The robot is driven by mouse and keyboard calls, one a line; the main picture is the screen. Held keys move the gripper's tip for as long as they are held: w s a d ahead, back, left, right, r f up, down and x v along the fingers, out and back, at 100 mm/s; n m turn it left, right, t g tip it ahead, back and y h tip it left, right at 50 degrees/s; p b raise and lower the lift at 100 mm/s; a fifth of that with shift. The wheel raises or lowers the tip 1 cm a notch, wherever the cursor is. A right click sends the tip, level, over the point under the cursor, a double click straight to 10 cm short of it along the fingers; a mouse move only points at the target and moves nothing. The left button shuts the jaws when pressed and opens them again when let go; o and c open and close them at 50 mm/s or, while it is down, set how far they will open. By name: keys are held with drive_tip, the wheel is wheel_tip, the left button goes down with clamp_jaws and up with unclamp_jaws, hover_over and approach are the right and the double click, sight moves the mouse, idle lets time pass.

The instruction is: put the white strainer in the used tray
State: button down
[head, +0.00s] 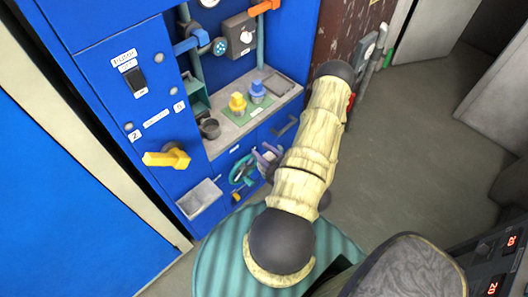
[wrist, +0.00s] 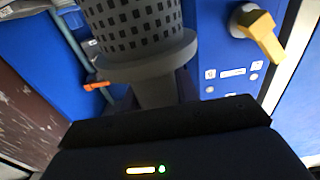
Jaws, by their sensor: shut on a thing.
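A strainer (wrist: 135,25), a pale grey cylinder with rows of dark holes and a wide flange, fills the upper middle of the wrist view. My gripper (wrist: 157,93) is shut on its narrower stem below the flange. The strainer's top is cut off by the frame. In the head view my arm largely hides the gripper, and I cannot make out the strainer there. A white open tray (head: 200,197) hangs low on the blue cabinet front. A grey shallow tray (head: 279,86) lies at the right of the counter. I cannot tell which is the used tray.
The counter (head: 235,131) holds a yellow-topped fitting (head: 237,103), a blue one (head: 257,91) and a dark cup (head: 210,128). A yellow lever (head: 167,157) juts from the blue panel. Open floor (head: 410,130) lies to the right.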

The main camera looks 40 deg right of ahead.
drive_tip(key=w+a+r+n+y+b, duration=0.1)
drive_tip(key=w+b, duration=0.5)
drive_tip(key=w, duration=0.6)
drive_tip(key=w+a+r+n+g+y+b, duration=0.1)
drive_tip(key=w+a+r+n+y+b, duration=0.1)
drive_tip(key=w+b, duration=0.5)
drive_tip(key=w+a+y, duration=0.1)
drive_tip(key=w+y, duration=0.1)
drive_tip(key=w, duration=0.4)
drive_tip(key=shift+a+r+n+y, duration=0.2)
drive_tip(key=shift+a+n+y, duration=0.1)
drive_tip(key=shift+a, duration=0.1)
drive_tip(key=shift+d, duration=0.1)
